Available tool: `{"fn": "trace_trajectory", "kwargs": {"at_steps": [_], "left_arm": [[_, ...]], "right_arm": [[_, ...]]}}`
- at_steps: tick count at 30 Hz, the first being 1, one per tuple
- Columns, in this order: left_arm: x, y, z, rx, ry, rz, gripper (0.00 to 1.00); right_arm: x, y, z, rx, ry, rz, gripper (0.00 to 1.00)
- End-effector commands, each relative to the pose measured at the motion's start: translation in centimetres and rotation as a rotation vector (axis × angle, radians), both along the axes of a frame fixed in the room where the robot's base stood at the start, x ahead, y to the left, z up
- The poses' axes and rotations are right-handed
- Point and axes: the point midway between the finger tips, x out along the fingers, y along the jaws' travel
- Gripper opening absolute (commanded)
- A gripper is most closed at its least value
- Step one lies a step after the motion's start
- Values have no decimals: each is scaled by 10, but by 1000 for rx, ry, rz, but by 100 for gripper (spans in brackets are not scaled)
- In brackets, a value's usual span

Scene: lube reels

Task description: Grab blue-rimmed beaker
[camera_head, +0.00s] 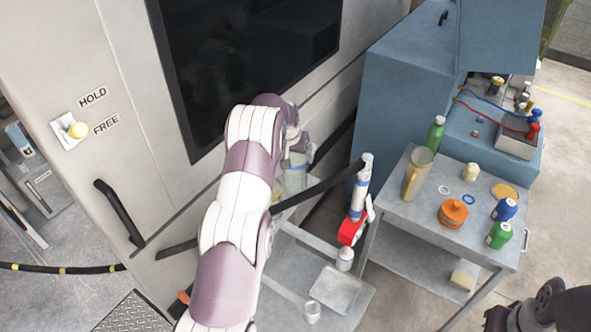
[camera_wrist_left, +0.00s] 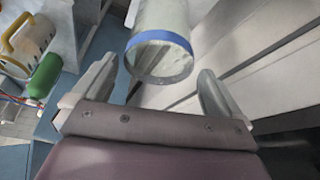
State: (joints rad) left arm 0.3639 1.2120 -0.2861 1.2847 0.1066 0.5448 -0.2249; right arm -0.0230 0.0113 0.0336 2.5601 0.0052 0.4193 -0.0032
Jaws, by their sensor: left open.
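The blue-rimmed beaker (camera_wrist_left: 160,18) is clear, with a blue band near its mouth. In the left wrist view its open mouth faces me, between and a little beyond the two fingers. In the head view the beaker (camera_head: 290,182) is partly hidden by my left arm, in front of the grey machine wall. My left gripper (camera_wrist_left: 155,82) is open, with a visible gap between each finger and the beaker. In the head view the left gripper (camera_head: 297,150) is small and partly covered by the arm. My right arm shows only in the bottom right corner; its fingers are not clear.
A red-and-white tool (camera_head: 351,229) and a white cup (camera_head: 312,311) are beside my left arm. A black bar crosses near the gripper.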

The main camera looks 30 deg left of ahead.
Motion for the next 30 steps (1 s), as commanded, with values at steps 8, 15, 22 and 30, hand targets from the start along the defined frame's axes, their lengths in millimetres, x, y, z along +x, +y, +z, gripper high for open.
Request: {"fn": "trace_trajectory", "kwargs": {"at_steps": [8,15,22,30], "left_arm": [[14,2,-31,0,0,0,100],[15,2,-33,0,-1,0,90],[15,2,-33,0,-1,0,37],[16,3,-18,2,-6,0,37]], "right_arm": [[0,0,27,0,-1,0,0],[0,0,25,0,-1,0,0],[0,0,25,0,-1,0,0],[0,0,12,0,-1,0,0]]}}
